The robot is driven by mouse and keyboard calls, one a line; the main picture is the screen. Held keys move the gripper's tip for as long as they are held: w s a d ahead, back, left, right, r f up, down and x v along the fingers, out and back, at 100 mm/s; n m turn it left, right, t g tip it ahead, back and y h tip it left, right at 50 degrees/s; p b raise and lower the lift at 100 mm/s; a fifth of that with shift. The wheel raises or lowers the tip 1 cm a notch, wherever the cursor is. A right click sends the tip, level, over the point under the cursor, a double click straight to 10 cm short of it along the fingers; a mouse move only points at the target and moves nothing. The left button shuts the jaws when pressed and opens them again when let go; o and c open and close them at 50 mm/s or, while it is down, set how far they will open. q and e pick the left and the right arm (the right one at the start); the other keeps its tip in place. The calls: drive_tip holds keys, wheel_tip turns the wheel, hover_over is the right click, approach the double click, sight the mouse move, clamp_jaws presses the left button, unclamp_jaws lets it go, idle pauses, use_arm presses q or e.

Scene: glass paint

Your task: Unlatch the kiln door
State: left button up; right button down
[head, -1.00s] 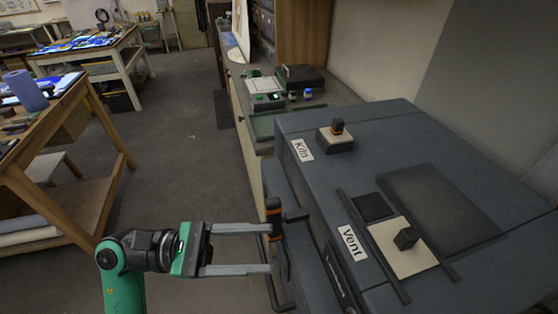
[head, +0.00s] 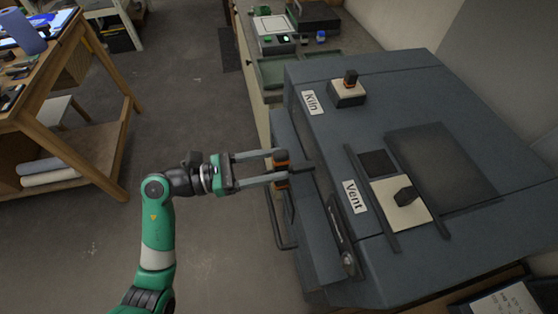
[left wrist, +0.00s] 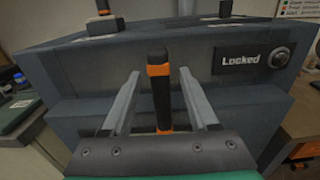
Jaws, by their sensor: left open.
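The grey kiln (head: 350,130) stands at the right, its door (head: 318,215) on the side facing my left arm. A black latch handle with orange bands (head: 281,161) stands upright at the door. My left gripper (head: 279,165) is open, with its two fingers around the handle. In the left wrist view, the handle (left wrist: 160,95) rises between the open fingers (left wrist: 159,74), with a visible gap on each side. A sign reading "Locked" (left wrist: 240,60) is on the kiln front beside a round lock (left wrist: 279,55). My right gripper is not in view.
A black bar handle (head: 278,225) sticks out from the door below the latch. A knob marked Kiln (head: 348,92) and a vent slide (head: 403,212) are on top. A wooden table (head: 75,60) stands left. The floor between is clear.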

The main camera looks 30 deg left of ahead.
use_arm(q)
drive_tip(key=shift+x, duration=0.9)
clamp_jaws()
idle(0.8)
